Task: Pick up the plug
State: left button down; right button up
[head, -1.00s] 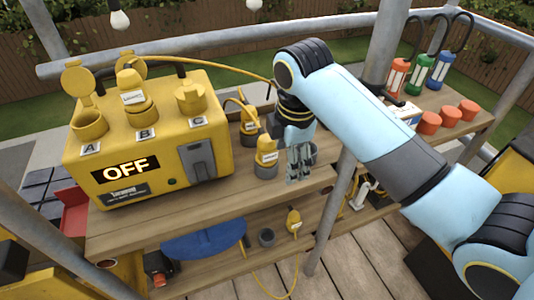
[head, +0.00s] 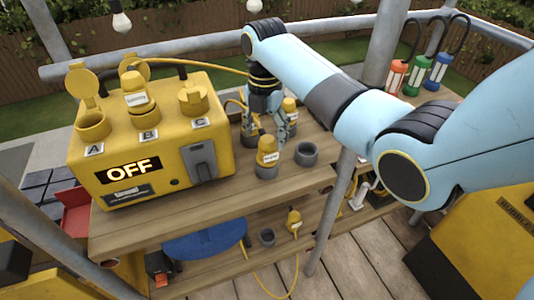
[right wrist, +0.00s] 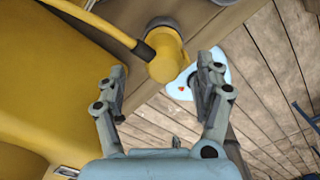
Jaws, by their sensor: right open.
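A yellow plug (head: 268,151) with a white label stands upright in a grey holder on the wooden shelf, right of the yellow power box. Two more yellow plugs stand behind it, one (head: 290,106) at right and one partly hidden by my gripper. My right gripper (head: 268,130) points down among these plugs, open and empty. In the right wrist view, a yellow plug (right wrist: 165,62) with a dark cable collar lies between and just beyond the open fingertips (right wrist: 162,76), apparently untouched. I cannot tell which plug this is. My left gripper is not in view.
The yellow power box (head: 150,165) reads OFF; a plug (head: 135,92) sits in socket B. An empty grey holder (head: 306,154) stands right of the front plug. A metal post (head: 338,200) rises close to the shelf. Another plug (head: 293,221) is on the lower shelf.

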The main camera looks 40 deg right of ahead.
aim_at(267, 154)
notch_tip(267, 154, down, 4)
jog(key=shift+s+d+f, duration=0.15)
jog(key=shift+f, duration=0.1)
jog(key=shift+r, duration=0.1)
jog(key=c, duration=1.4)
